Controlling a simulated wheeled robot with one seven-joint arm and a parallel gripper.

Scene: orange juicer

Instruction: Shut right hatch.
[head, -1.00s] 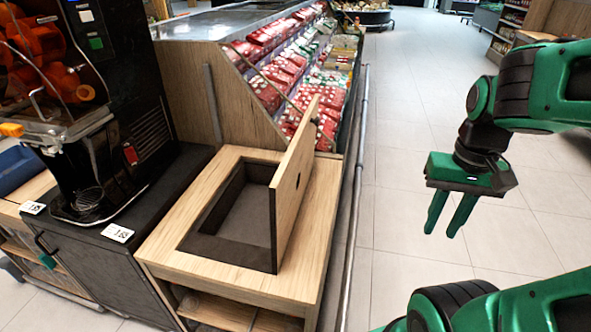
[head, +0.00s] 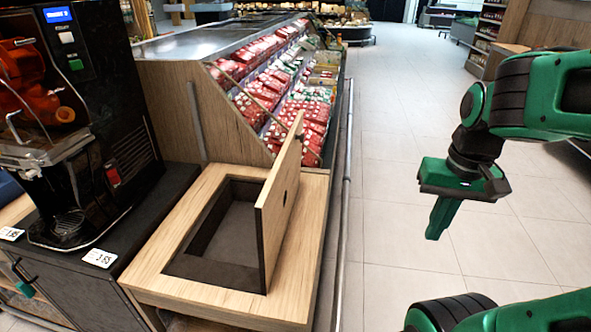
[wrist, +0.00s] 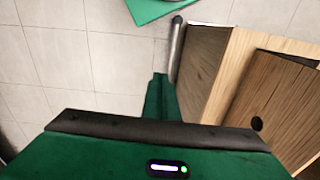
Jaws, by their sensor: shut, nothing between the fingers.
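The right hatch (head: 279,203) is a wooden panel with a small dark hole. It stands upright, open, along the right side of a dark recessed opening (head: 225,236) in the top of a wooden cabinet (head: 190,204). My gripper (head: 437,232) is shut and empty, pointing down over the floor to the right of the cabinet and apart from the hatch. In the wrist view, my gripper (wrist: 159,85) shows as closed green fingers. The hatch (wrist: 268,100) and its hole lie to their right there.
A metal rail (head: 345,190) runs along the cabinet's right side, between it and my gripper. A juicer (head: 75,120) stands on the dark counter at left. A produce display (head: 285,95) is behind the cabinet. The tiled floor at right is clear.

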